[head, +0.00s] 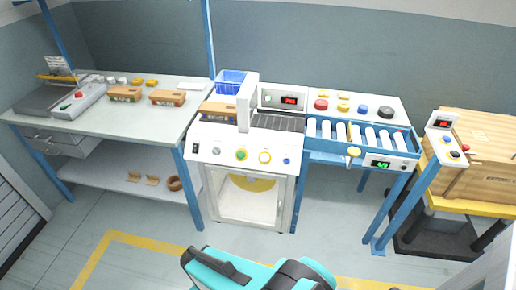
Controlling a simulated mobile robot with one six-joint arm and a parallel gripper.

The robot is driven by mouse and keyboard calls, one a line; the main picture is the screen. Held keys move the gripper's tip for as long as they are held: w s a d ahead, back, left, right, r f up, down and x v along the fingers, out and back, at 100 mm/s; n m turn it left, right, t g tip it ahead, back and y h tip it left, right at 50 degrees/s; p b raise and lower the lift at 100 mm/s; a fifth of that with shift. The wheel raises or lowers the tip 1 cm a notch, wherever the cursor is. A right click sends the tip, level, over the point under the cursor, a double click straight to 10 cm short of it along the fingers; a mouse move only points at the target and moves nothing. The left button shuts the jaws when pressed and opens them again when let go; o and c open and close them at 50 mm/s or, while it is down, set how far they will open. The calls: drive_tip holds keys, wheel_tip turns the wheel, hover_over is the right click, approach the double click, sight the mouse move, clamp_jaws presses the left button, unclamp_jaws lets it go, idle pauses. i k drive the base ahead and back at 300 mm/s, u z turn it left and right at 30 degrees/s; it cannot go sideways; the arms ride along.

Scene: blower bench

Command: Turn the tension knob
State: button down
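No label is readable, so I cannot tell which knob is the tension knob. The white machine's front panel carries a grey knob (216,151), a green button (242,155), a yellow-ringed round control (264,157) and a small blue button (286,160). A yellow-topped knob or handle (354,152) stands at the front of the blue roller conveyor (325,146), left of a green-digit display (381,164). A black round knob-like part (386,112) lies on the white bench behind the rollers. My gripper is not in view; only teal and black parts of my body show at the bottom.
The left bench (100,130) holds cartons and a grey device. A blue bin (231,82) stands behind the machine. A wooden crate (490,155) and a post-mounted control box (443,124) stand at right. Floor before the machine is clear, with yellow tape (150,244).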

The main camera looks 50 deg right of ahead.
sight(215, 150)
drive_tip(key=u, duration=0.65)
drive_tip(key=k, duration=0.1)
drive_tip(key=z, duration=1.9)
drive_tip(key=k, duration=0.9)
drive_tip(key=u, duration=0.15)
drive_tip(key=i, duration=0.65)
